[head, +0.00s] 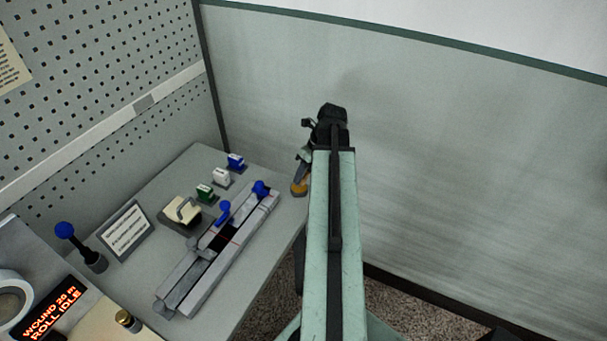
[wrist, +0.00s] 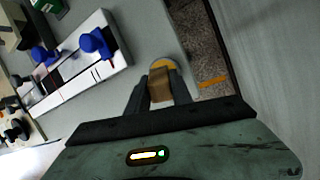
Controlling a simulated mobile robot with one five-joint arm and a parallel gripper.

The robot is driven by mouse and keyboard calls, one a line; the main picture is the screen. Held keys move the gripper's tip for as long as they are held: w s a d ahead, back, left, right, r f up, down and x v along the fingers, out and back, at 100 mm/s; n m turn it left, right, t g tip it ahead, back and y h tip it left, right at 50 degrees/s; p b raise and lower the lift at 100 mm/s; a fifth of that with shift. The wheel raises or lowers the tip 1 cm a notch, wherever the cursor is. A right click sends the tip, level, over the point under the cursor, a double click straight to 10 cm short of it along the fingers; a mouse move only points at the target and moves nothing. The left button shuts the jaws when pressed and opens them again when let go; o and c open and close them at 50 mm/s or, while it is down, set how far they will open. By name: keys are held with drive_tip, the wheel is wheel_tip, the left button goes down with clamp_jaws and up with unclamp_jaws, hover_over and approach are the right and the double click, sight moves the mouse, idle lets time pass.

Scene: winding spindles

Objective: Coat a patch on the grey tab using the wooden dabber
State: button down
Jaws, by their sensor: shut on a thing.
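My gripper (wrist: 160,88) is shut on the wooden dabber (wrist: 161,84), a brown block between the two dark fingers in the wrist view. A rounded pale and amber end shows just beyond the fingertips. In the head view the dabber's amber-brown end (head: 299,188) shows below my gripper (head: 301,176), by the right edge of the bench. A long grey fixture (head: 232,248) with two blue-knobbed clamps lies to the left of the gripper. A grey strip (head: 184,287) lies along its near end; I cannot tell whether this is the grey tab.
A dark tray with a cream pad (head: 184,210) stands behind the fixture. Green (head: 205,193), white (head: 222,177) and blue (head: 236,161) small blocks stand in a row. A wall panel stands behind.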

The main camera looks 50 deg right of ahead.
drive_tip(key=shift+f+b, duration=0.5)
drive_tip(key=shift+b, duration=0.05)
idle(1.7)
wheel_tip(320, 180, up, 7)
drive_tip(key=p, duration=0.7)
drive_tip(key=shift+r, duration=0.1)
drive_tip(key=shift+f, duration=0.4)
